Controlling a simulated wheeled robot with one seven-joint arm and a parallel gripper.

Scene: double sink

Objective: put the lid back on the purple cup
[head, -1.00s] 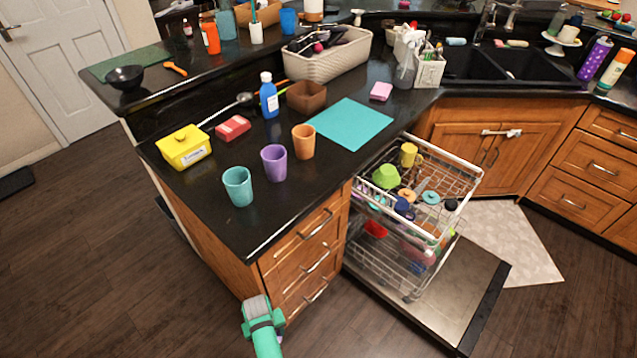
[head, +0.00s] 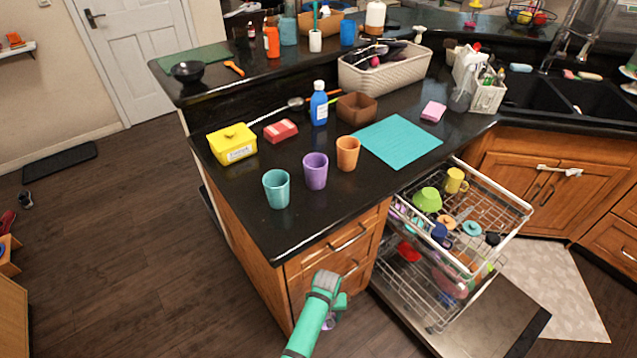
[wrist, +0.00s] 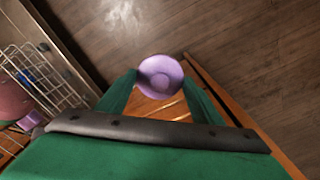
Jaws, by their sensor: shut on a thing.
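The purple cup (head: 316,170) stands upright on the black counter, between a teal cup (head: 276,188) and an orange cup (head: 348,152). Its top is open. My gripper (wrist: 160,80) is shut on a round purple lid (wrist: 160,66), which sits between the green fingertips in the wrist view. In the head view my gripper (head: 331,318) is low in front of the wooden drawers, below the counter top and away from the cup. My own arm hides most of the lid there; only a small purple bit shows.
The counter's front edge and drawers (head: 340,240) stand between my gripper and the cups. The open dishwasher rack (head: 470,215) is to the right.

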